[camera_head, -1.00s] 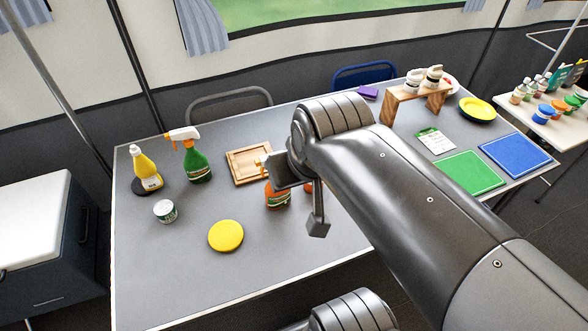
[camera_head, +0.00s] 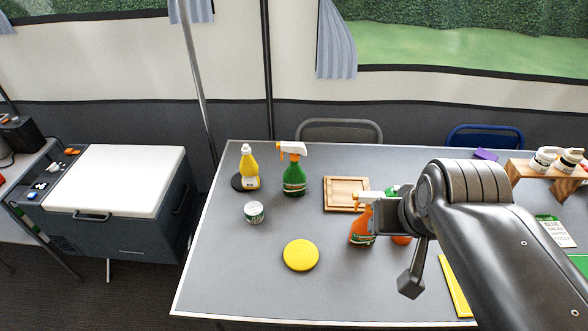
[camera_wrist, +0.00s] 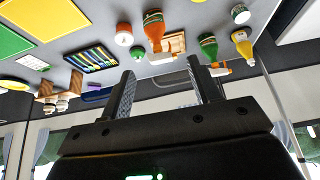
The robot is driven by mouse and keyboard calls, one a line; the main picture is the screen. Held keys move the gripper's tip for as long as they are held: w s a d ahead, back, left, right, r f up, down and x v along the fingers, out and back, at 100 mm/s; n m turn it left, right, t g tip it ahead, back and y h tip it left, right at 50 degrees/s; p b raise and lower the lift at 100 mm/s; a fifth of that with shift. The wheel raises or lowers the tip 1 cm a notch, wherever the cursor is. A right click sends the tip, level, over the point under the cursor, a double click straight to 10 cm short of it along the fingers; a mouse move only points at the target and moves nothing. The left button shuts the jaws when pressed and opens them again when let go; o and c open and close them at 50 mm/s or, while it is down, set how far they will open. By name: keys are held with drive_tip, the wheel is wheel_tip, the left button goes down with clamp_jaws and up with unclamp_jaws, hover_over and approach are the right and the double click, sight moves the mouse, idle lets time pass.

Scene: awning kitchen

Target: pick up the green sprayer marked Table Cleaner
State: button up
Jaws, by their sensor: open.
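The green sprayer (camera_head: 294,178) with a white and orange trigger head stands upright on the grey table (camera_head: 230,270), towards the back left. Its label is too small to read. In the wrist view, where the scene is upside down, the green sprayer (camera_wrist: 208,46) shows beyond the finger on the right. My gripper (camera_wrist: 160,68) is open with nothing between its fingers. In the head view it is to the right of the green sprayer and well apart from it, in front of an orange sprayer (camera_head: 361,229) that it partly hides.
A yellow bottle (camera_head: 248,167) stands close left of the green sprayer. A white-green can (camera_head: 254,212) and yellow disc (camera_head: 301,255) lie nearer the front. A wooden tray (camera_head: 345,194) is to its right. A white-topped cooler (camera_head: 130,180) stands left of the table.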

idle(0.5)
drive_tip(key=shift+c, duration=1)
